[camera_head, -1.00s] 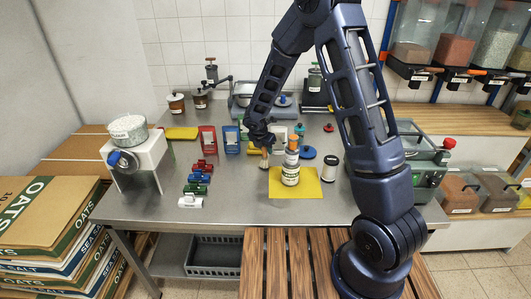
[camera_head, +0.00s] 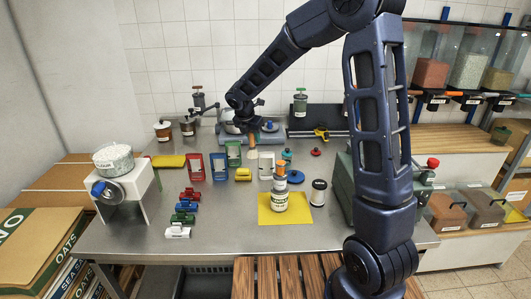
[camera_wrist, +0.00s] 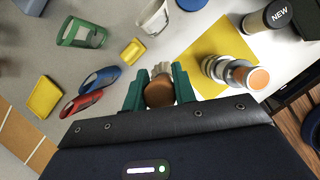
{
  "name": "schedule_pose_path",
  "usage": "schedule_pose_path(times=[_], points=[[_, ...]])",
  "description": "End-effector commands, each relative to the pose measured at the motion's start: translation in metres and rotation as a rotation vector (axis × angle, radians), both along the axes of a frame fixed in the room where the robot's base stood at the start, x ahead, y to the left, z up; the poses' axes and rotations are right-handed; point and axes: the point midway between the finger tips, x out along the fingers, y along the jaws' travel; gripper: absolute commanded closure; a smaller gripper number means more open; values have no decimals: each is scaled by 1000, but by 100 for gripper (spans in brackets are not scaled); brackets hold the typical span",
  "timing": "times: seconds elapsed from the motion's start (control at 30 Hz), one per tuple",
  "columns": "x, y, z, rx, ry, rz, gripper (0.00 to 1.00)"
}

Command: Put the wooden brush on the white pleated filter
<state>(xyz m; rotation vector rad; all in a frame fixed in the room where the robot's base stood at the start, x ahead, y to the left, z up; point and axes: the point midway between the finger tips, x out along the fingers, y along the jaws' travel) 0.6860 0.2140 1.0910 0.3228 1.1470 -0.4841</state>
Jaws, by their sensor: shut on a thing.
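My gripper (camera_head: 250,125) is shut on the wooden brush (camera_head: 252,141) and holds it above the rear middle of the metal table. In the wrist view, the brush's round brown handle end (camera_wrist: 159,95) sits between the green fingers (camera_wrist: 158,90), with pale bristles beyond.
Coloured holders (camera_head: 195,167) and small clamp-like items (camera_head: 184,218) are left. Bare metal lies at the front left.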

Motion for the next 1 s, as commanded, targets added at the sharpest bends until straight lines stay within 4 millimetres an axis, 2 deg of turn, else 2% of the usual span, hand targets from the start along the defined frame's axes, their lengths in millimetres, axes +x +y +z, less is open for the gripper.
schedule_pose_path(times=[0.17,0.37,0.5,0.7,0.83,1.0], points=[[1,-34,18,-3,-3,-103,96],[-8,-111,48,-7,-9,-351,96],[-23,-167,70,-8,-8,-549,96],[-54,-234,96,-5,-6,-809,96],[-72,-262,107,-2,-2,-931,96],[-85,-279,113,-2,2,-1011,96]])
